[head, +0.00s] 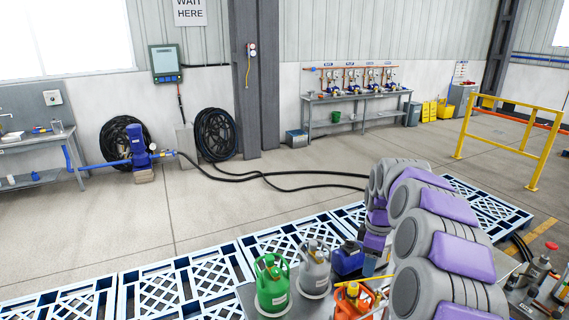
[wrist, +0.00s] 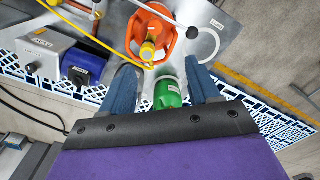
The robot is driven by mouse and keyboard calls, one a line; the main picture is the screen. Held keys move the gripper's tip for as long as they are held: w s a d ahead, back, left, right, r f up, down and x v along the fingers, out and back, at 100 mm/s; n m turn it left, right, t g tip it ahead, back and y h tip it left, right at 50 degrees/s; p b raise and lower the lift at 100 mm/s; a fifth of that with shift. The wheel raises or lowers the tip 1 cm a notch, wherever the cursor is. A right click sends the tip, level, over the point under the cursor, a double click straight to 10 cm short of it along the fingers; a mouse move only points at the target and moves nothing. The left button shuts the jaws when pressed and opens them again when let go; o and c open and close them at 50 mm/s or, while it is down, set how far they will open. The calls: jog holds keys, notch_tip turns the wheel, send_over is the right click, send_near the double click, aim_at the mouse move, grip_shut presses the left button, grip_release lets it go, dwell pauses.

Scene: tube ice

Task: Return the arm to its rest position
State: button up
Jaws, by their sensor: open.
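My arm, with grey joints and purple covers, fills the right of the head view and hides part of the bench. My gripper (wrist: 161,70) shows in the wrist view with two blue fingers spread apart. A green cylinder (wrist: 168,94) appears between the fingers in that picture; I see no finger closed on it. An orange cylinder (wrist: 158,14) stands beyond the fingertips on the metal top. In the head view the green cylinder (head: 272,288) stands upright at the bench's left, with the orange cylinder (head: 353,304) partly hidden near my arm.
A grey cylinder (head: 313,270) and a blue unit (head: 348,260) stand beside the green cylinder. Blue-and-white pallets (head: 180,290) lie around the bench. Black hoses (head: 260,176) cross the floor. A yellow rail (head: 510,125) stands at right. The floor at centre left is open.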

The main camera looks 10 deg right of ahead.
jog(key=s+a+r+m+b, duration=0.1)
jog(key=s+a+m+b, duration=0.15)
jog(key=s+a, duration=0.6)
jog(key=s+a+f+m+b, duration=0.2)
jog(key=s+f+m, duration=0.1)
jog(key=s, duration=0.7)
jog(key=s+a+f+m+g+b, duration=0.1)
jog(key=s+a+f+m+b, duration=0.1)
jog(key=s, duration=0.9)
jog(key=s+a+f+m+b, duration=0.3)
jog(key=s+f+m+b, duration=0.1)
jog(key=s, duration=0.6)
jog(key=shift+s+f+g, duration=0.4)
jog(key=shift+f, duration=0.35)
jog(key=shift+o, duration=0.3)
jog(key=shift+a, duration=0.1)
